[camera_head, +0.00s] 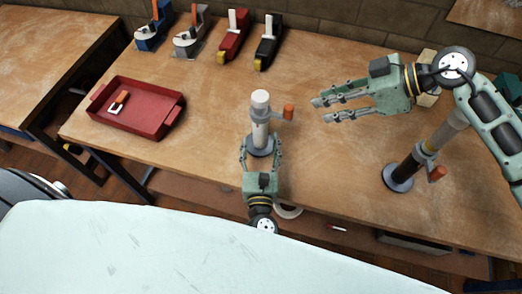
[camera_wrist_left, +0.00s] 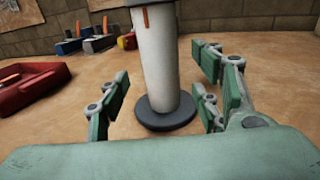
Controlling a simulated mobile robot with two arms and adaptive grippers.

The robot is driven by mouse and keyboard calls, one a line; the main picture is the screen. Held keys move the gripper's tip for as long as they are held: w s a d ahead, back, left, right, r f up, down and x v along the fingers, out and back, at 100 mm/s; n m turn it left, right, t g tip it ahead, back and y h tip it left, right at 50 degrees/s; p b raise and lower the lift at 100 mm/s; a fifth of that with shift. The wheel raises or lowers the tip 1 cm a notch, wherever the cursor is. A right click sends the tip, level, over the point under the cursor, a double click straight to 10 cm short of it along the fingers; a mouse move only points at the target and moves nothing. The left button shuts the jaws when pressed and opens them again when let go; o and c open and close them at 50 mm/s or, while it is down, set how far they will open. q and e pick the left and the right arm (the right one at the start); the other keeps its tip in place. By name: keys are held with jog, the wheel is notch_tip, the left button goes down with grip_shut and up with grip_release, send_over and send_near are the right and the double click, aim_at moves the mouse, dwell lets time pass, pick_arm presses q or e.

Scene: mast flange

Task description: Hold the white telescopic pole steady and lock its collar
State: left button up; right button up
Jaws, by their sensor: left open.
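The white telescopic pole (camera_head: 260,134) stands upright on a round grey base near the table's middle. Its grey collar (camera_head: 264,114) has an orange lever (camera_head: 289,112) on the right side. My left gripper (camera_head: 261,143) is open, with its fingers on either side of the pole's lower part. In the left wrist view the pole (camera_wrist_left: 157,60) rises between the spread fingers (camera_wrist_left: 158,100), with gaps visible on both sides. My right gripper (camera_head: 323,110) is open and empty, to the right of the collar, its fingers pointing left towards the lever.
A second pole (camera_head: 408,168), black below and grey above, stands at right under my right arm. A red tray (camera_head: 140,123) with a small orange-and-white item lies at left. Several tape dispensers (camera_head: 233,38) line the back. A white ring (camera_head: 289,211) is near the front edge.

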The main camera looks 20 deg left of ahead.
aim_at(260, 138)
pick_arm(q)
jog(key=x, duration=0.5)
jog(key=shift+w+a, duration=0.1)
jog(key=shift+w, duration=0.25)
jog(key=shift+c, duration=0.3)
